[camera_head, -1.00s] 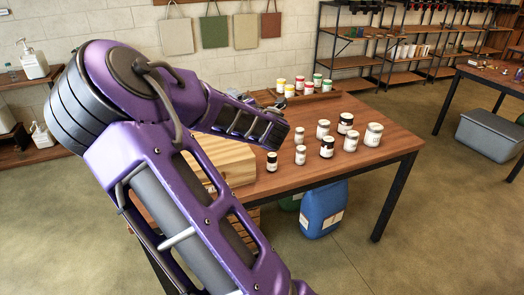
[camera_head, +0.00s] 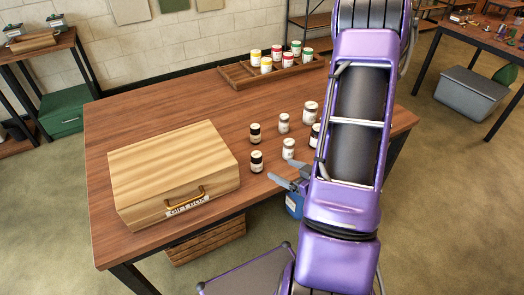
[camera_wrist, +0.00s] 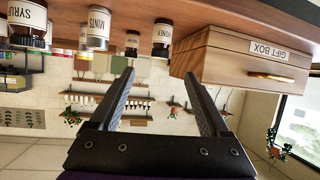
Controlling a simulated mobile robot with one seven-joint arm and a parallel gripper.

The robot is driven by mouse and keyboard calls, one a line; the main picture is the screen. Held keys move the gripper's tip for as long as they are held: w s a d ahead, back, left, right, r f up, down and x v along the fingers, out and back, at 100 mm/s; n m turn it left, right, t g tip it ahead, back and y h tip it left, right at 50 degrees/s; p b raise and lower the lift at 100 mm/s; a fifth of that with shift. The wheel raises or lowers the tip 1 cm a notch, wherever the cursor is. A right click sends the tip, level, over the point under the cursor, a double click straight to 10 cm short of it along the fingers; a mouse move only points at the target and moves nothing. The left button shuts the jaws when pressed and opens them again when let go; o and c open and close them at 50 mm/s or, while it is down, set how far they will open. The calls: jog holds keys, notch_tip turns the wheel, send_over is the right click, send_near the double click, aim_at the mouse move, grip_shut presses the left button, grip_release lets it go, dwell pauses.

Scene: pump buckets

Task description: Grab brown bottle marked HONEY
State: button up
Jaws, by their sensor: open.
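The brown bottle marked HONEY (camera_wrist: 162,36) hangs upside down in the inverted wrist view, close to the gift box and just beyond my fingertips. In the head view it appears to be the small dark-capped bottle (camera_head: 257,161) near the table's front edge, right of the box; its label is too small to read there. My gripper (camera_wrist: 160,76) is open and empty. In the head view my gripper (camera_head: 284,173) is at the front edge, right of that bottle and apart from it. My arm hides part of the table's right side.
A wooden gift box (camera_head: 172,170) stands left of the bottle. A bottle marked MINT (camera_wrist: 98,26) and one marked SYRUP (camera_wrist: 27,22) stand on the other side. Another dark bottle (camera_head: 255,133) stands behind. A wooden tray (camera_head: 240,76) of jars lies at the back.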

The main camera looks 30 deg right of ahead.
aim_at(257, 162)
jog(key=b+x, duration=0.1)
jog(key=x, duration=0.4)
jog(key=b+x, duration=0.2)
jog(key=x, duration=0.4)
jog(key=r+b+x, duration=0.1)
jog(key=b+x, duration=0.1)
jog(key=x, duration=0.4)
jog(key=shift+w+f, duration=0.1)
jog(key=shift+w, duration=0.2)
jog(key=shift+c, duration=0.2)
grip_shut()
